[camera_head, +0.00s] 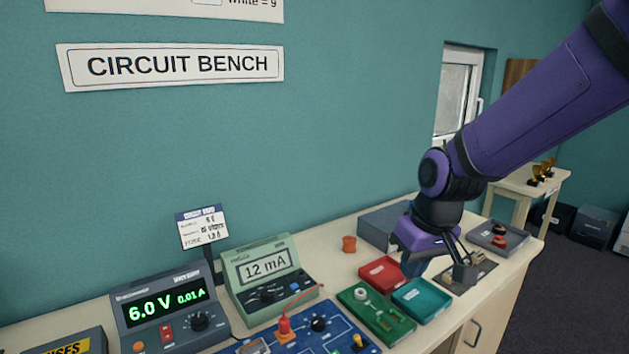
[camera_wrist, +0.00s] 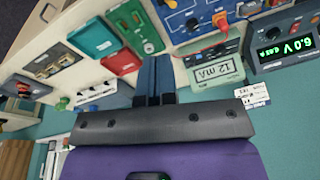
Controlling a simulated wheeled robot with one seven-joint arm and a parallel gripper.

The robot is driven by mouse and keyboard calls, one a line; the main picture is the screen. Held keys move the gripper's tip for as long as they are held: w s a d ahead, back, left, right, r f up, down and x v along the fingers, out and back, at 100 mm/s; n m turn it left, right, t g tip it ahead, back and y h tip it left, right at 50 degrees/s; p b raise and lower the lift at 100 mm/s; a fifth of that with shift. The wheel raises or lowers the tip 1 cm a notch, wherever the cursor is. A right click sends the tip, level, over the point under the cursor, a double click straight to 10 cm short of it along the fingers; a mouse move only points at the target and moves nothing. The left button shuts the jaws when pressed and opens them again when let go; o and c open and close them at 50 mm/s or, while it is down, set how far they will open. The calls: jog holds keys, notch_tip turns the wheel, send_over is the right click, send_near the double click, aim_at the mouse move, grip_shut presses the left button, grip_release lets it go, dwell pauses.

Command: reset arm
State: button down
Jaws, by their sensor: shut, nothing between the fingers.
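My arm reaches in from the upper right in the head view, and my gripper (camera_head: 412,268) points down above the bench, near the red tray (camera_head: 383,273) and the teal tray (camera_head: 421,298). In the wrist view my gripper (camera_wrist: 156,62) shows its two blue-grey fingers side by side, shut with nothing between them. The bench top lies beyond the fingertips, and I cannot tell the exact gap.
A power supply (camera_head: 170,312) reading 6.0 V, a meter (camera_head: 268,276) reading 12 mA, a blue circuit board (camera_head: 310,333) and a green board (camera_head: 377,316) stand left of my gripper. A grey box (camera_head: 385,226) is behind it. The air above the left bench is clear.

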jog(key=s+d+r+m+t+h, duration=0.1)
jog(key=s+d+r+m+t, duration=0.2)
jog(key=s+d+r, duration=1)
jog(key=s+m, duration=0.1)
jog(key=s, duration=0.2)
jog(key=shift+s+d+t+h, duration=0.3)
jog(key=shift+h, duration=0.1)
jog(key=shift+r, duration=0.1)
dwell(0.9)
